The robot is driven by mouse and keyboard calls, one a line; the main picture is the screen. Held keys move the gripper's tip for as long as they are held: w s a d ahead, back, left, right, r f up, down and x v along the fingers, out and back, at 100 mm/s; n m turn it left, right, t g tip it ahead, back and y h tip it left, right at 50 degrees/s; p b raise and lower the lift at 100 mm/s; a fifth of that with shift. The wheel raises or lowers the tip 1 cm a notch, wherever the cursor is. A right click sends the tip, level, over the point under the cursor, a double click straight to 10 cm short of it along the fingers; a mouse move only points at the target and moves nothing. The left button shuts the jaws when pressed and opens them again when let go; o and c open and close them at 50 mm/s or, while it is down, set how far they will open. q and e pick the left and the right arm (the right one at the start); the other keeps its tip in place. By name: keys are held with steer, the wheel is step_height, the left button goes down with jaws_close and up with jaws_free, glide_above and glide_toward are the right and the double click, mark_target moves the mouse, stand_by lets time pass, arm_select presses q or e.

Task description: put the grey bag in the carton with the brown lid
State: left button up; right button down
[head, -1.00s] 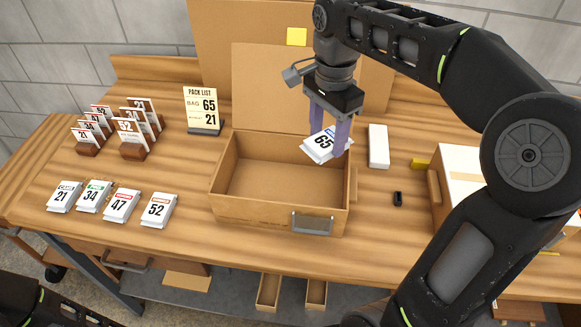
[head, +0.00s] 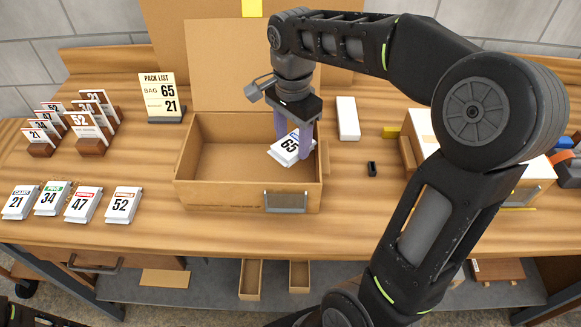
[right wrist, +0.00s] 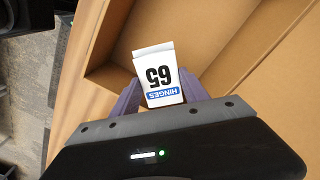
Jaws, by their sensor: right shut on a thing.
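A white-grey bag marked 65 with a blue label (head: 286,150) is held by my right gripper (head: 293,152). In the right wrist view the bag (right wrist: 160,78) sits between the two fingers (right wrist: 160,96), its label reading HINGES. The open carton (head: 222,194) stands mid-table, its brown lid (head: 228,65) raised at the back. The bag is tilted, inside or just above the carton's right part; whether it touches the floor I cannot tell. My left gripper is out of view.
Several bags (head: 122,205) lie at the left front, with number cards (head: 90,140) behind. A pack list sign (head: 160,95) reads 65 and 21. A white box (head: 347,118), a small black object (head: 371,168) and another carton (head: 419,128) are on the right.

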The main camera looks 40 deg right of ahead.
mark_target(293, 144)
steer(key=shift+f, duration=1.85)
steer(key=shift+f, duration=0.1)
steer(key=shift+f, duration=2.15)
steer(key=shift+f, duration=0.25)
steer(key=c, duration=0.6)
jaws_free()
steer(key=shift+r, duration=0.1)
steer(key=shift+r, duration=0.15)
step_height(293, 144, up, 12)
steer(key=shift+r, duration=0.1)
